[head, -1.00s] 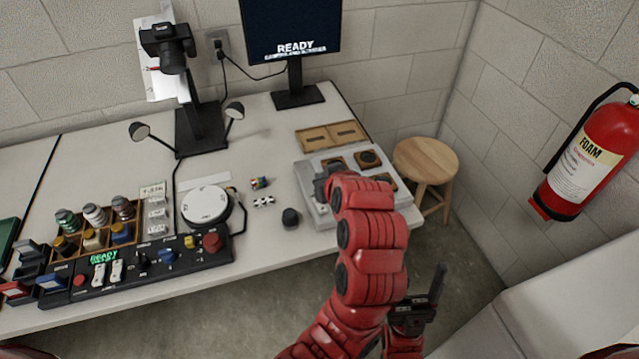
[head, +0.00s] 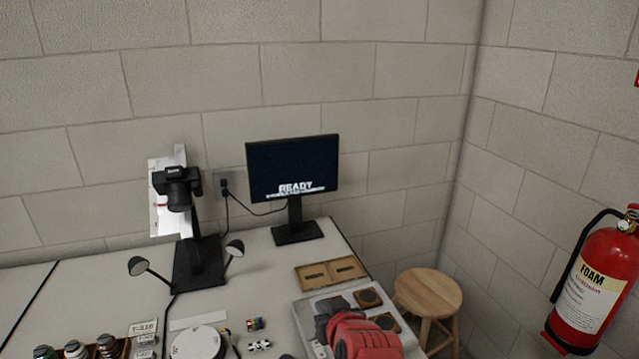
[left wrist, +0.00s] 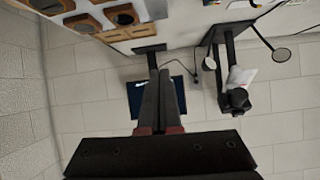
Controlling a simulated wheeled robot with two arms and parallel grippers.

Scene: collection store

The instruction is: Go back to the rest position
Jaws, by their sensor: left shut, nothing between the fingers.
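My left gripper (head: 326,322) shows at the bottom of the head view, dark and partly hidden by my red left arm. It is over or beside the grey tray (head: 303,318) at the table's right end; I cannot tell its height. In the left wrist view its two dark fingers (left wrist: 158,76) lie together with nothing between them. My right gripper is not in view.
The grey tray holds dark round pieces on wooden blocks (head: 368,298). A wooden two-slot holder (head: 331,273), a monitor (head: 292,170) and a camera stand (head: 200,262) are behind. A stool (head: 428,292) and fire extinguisher (head: 595,285) are to the right.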

